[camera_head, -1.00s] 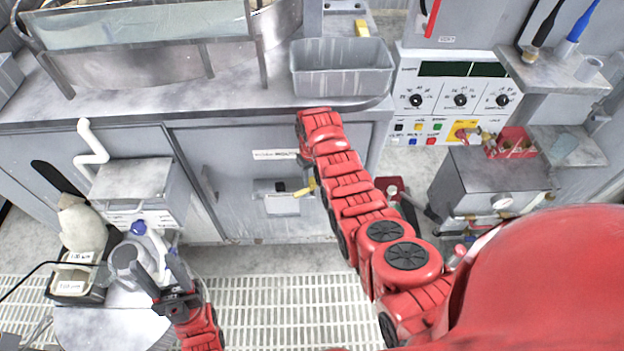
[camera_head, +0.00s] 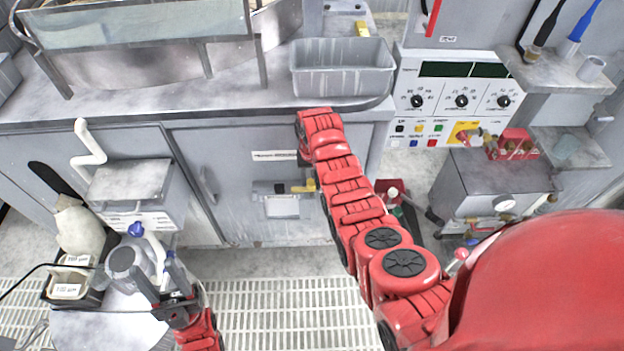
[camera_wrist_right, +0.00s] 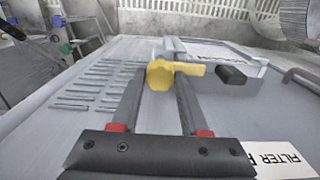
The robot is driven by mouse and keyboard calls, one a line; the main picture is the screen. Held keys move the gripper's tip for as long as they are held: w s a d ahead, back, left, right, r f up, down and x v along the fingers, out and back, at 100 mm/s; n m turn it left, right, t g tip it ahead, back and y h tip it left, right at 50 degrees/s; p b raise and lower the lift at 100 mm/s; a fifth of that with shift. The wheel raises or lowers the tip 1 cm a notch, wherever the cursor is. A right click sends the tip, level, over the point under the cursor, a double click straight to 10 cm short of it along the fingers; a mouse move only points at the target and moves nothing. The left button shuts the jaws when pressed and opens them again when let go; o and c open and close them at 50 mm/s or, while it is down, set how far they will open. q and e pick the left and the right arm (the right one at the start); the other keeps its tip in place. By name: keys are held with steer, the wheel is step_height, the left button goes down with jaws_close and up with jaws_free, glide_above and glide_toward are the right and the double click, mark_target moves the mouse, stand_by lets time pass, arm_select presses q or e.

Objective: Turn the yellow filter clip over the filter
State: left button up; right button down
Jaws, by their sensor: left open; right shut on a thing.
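The yellow filter clip (camera_head: 303,187) is on the front of the grey cabinet, at the upper right of a small housing with a pale panel (camera_head: 282,207). In the right wrist view the clip (camera_wrist_right: 161,75) lies between the fingertips of my right gripper (camera_wrist_right: 158,82), which is shut on it. The clip's arm points right, towards a black block on the housing. In the head view my right arm hides most of that gripper. I cannot make out the filter itself. My left gripper (camera_head: 157,268) is open and empty at the lower left, near a white jug with a blue cap.
A grey bin (camera_head: 343,82) stands on the bench above the cabinet. A control panel (camera_head: 458,100) and a metal box (camera_head: 495,185) are at the right. A grey box with a white pipe (camera_head: 132,182) and a round table (camera_head: 105,330) are at the left. Grated floor lies in front.

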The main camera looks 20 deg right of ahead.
stand_by(0.3)
steer(key=shift+c, duration=2.1)
jaws_free()
steer(key=shift+r, duration=0.1)
step_height(320, 180, up, 5)
steer(key=shift+w+f+b, duration=0.1)
steer(key=shift+b, duration=0.4)
step_height(320, 180, up, 3)
steer(key=shift+r+p, duration=0.15)
steer(key=shift+p, duration=0.5)
step_height(320, 180, up, 9)
steer(key=p, duration=0.8)
glide_above(312, 181)
steer(key=shift+a+r, duration=0.1)
